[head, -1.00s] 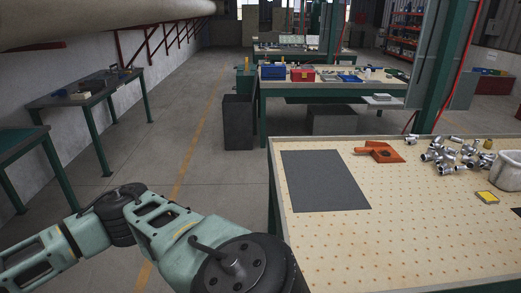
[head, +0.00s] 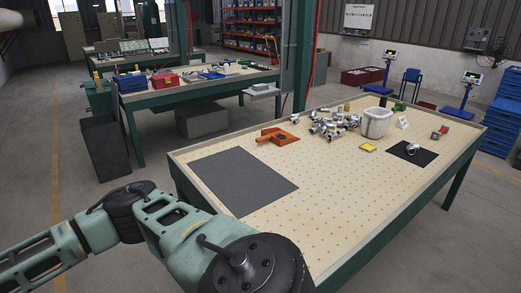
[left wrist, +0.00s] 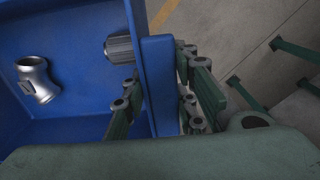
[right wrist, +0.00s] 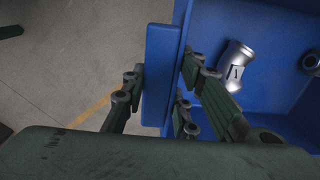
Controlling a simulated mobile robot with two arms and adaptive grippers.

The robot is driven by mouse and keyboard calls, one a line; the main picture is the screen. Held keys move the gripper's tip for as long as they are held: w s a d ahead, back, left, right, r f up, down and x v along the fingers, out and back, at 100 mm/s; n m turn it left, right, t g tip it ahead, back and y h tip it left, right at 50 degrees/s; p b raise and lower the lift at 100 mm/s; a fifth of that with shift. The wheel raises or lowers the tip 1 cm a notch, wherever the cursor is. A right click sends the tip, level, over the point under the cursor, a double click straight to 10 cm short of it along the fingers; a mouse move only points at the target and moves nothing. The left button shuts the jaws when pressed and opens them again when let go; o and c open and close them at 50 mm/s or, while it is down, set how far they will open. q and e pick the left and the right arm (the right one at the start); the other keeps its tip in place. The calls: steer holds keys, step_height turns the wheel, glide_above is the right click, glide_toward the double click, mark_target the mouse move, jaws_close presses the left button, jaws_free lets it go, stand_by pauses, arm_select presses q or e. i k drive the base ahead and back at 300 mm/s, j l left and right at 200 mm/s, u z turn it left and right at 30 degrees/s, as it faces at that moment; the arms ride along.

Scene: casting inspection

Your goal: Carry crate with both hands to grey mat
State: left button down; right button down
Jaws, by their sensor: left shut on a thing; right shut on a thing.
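The blue crate shows only in the wrist views, its wall in the left wrist view (left wrist: 158,85) and in the right wrist view (right wrist: 161,75). My left gripper (left wrist: 165,105) is shut on one wall, one finger inside and one outside. My right gripper (right wrist: 158,95) is shut on another wall in the same way. A silver pipe fitting (left wrist: 37,80) lies in the crate, and a fitting with a dark mark (right wrist: 236,68) shows in the right wrist view. The grey mat (head: 243,180) lies flat and bare on the left part of the pegboard-topped table. Both grippers and the crate are outside the head view.
On the table (head: 325,195) are an orange part (head: 278,136), a pile of silver fittings (head: 327,124), a whitish bin (head: 377,122), a yellow block (head: 367,148) and a black mat (head: 411,152). The table's front middle is clear. A dark bin (head: 105,148) stands on the floor behind left.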

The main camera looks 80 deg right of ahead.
mark_target(239, 175)
steer(key=i+l+z, duration=0.15)
steer(key=i+z, duration=0.5)
steer(key=z, duration=0.15)
steer(key=i+z, duration=0.75)
steer(key=i, duration=0.15)
steer(key=i+z, duration=1.05)
steer(key=z, duration=0.15)
steer(key=i+j+z, duration=0.15)
steer(key=i+z, duration=0.4)
steer(key=z, duration=0.3)
steer(key=i+z, duration=0.1)
steer(key=z, duration=0.4)
